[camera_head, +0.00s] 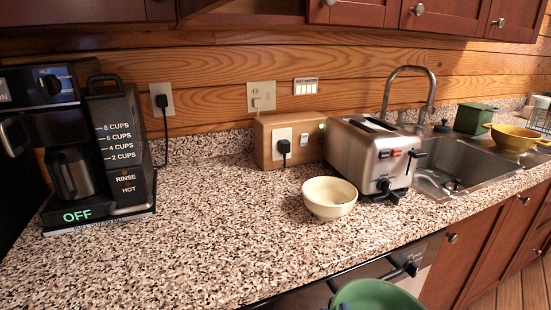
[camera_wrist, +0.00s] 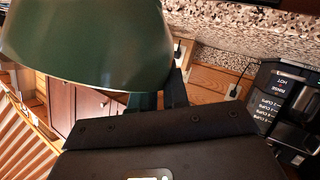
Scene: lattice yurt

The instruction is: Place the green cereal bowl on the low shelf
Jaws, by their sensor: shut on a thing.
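The green cereal bowl (camera_head: 378,296) shows at the bottom edge of the head view, in front of the counter edge and partly cut off by the frame. In the wrist view the same bowl (camera_wrist: 90,45) is large and dark green, filling the upper left. My gripper (camera_wrist: 158,98) is shut on the bowl near its rim, and the bowl is held clear of the counter. The fingertips are partly hidden by the bowl. I cannot make out a low shelf in either view.
A speckled counter (camera_head: 220,225) holds a coffee maker (camera_head: 75,150), a cream bowl (camera_head: 329,198) and a steel toaster (camera_head: 370,150). A sink (camera_head: 465,165) and a yellow colander (camera_head: 513,138) are at the right. The counter's front middle is clear. Red-brown cabinets (camera_head: 480,245) stand below.

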